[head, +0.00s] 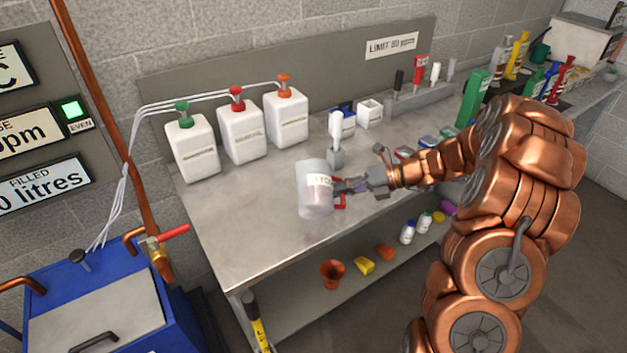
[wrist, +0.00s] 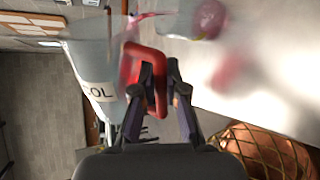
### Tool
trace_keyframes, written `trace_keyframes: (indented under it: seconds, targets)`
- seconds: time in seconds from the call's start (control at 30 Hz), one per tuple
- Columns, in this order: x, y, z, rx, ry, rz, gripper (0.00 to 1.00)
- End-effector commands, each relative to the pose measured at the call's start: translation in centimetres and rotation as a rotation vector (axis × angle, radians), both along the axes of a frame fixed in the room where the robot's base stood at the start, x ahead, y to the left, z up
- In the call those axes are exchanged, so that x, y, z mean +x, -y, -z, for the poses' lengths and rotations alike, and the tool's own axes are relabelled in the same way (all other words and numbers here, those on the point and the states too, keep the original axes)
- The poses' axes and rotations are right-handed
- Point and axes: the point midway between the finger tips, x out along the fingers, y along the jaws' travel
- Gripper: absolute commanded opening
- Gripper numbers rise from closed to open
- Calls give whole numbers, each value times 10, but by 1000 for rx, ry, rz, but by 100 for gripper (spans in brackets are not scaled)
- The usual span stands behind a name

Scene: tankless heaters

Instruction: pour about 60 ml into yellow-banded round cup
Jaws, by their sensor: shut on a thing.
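My gripper (head: 345,188) is shut on the red handle (wrist: 158,85) of a translucent white jug (head: 313,202), above the metal bench. The jug looks close to upright in the head view, with faint pink in its lower part. Its label (wrist: 98,91) ends in "COL" in the wrist view. A pink-red streak (wrist: 150,16) shows near the jug's end in the wrist view; I cannot tell whether it is liquid. A round, clear-looking thing with pink inside (wrist: 208,20) is blurred at the top of that view. I cannot make out a yellow band on it. No yellow-banded cup is clear in the head view.
White containers with green (head: 192,148), red (head: 240,131) and orange (head: 286,116) caps stand along the back of the bench (head: 245,225). A white upright tool (head: 335,130) stands behind the jug. The bench's front left is clear. A lower shelf holds an orange cup (head: 333,273).

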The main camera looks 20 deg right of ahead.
Motion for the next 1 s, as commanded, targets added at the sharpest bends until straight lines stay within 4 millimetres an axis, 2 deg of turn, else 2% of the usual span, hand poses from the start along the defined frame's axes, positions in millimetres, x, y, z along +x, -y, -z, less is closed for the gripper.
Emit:
trace_keyframes:
  seconds: [1.0]
  targets:
    - [1,0,-3,22,-35,-5,0]
